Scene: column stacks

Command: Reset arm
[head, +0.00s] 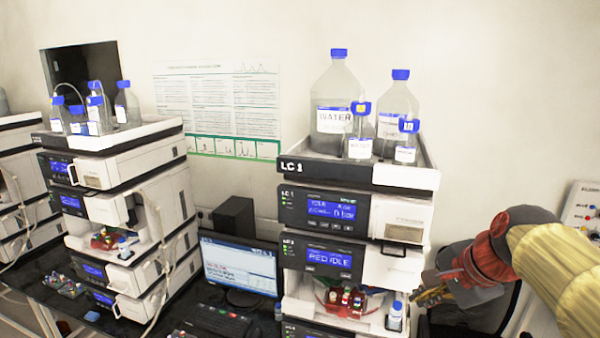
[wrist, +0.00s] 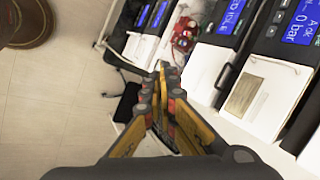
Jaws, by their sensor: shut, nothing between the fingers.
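My gripper (head: 432,297) is at the right in the head view, beside the lower part of the LC 1 stack (head: 365,222). It looks apart from the stack. In the wrist view, my gripper's yellow and black fingers (wrist: 163,72) come together at their tips, shut with nothing between them. My arm, red and yellow, reaches in from the right edge of the head view.
Bottles, one labelled WATER (head: 334,118), stand in the tray (head: 425,178) atop the stack. Red parts (wrist: 184,36) sit in an open bay. A small blue-capped bottle (head: 395,317) stands near my gripper. A monitor (head: 240,264) and second stack (head: 130,165) are left.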

